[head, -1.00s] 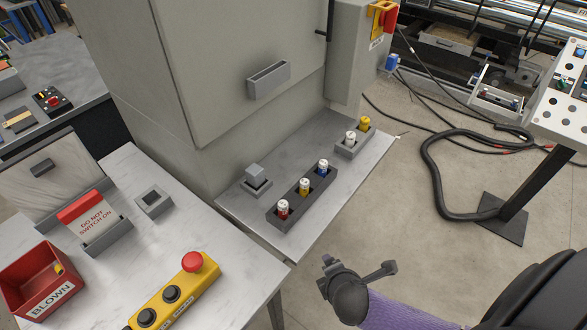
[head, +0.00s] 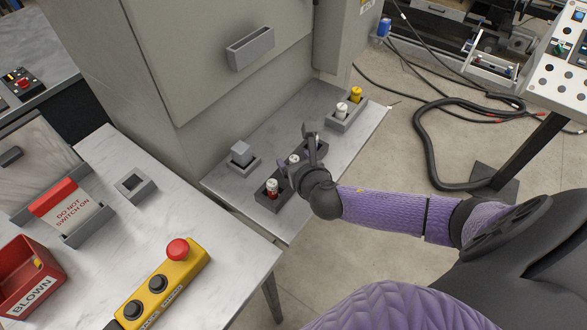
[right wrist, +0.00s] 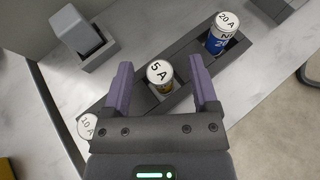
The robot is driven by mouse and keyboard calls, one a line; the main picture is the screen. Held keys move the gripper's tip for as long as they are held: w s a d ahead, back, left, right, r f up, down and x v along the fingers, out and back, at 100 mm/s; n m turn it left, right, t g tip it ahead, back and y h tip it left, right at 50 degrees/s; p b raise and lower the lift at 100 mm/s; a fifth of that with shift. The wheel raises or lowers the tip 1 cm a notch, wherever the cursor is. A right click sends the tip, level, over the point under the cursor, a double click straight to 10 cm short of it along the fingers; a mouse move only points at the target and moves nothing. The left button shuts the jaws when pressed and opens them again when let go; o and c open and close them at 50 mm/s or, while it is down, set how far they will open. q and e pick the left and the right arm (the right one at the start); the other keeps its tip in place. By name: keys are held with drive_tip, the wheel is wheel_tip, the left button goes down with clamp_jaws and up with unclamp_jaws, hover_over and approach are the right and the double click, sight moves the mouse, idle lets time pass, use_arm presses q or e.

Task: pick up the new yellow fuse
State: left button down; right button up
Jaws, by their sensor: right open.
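The yellow fuse, with a white top marked 5 A (right wrist: 159,72), stands upright in the middle slot of a dark grey rack (right wrist: 183,97). My right gripper (right wrist: 158,68) is open, its two purple-lined fingers on either side of that fuse; I cannot tell whether they touch it. In the head view my right gripper (head: 298,152) is over the rack and mostly hides the fuse. A blue fuse marked 20 A (right wrist: 222,38) stands in the rack beyond it, and a red-banded fuse (head: 272,187) in the near slot. My left gripper is not in view.
A grey block in a socket (head: 240,153) is left of the rack. The cabinet (head: 215,90) rises behind. A red BLOWN bin (head: 30,285) stands at left.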

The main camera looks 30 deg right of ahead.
drive_tip(key=shift+s+r, duration=0.1)
drive_tip(key=shift+c, duration=0.2)
clamp_jaws()
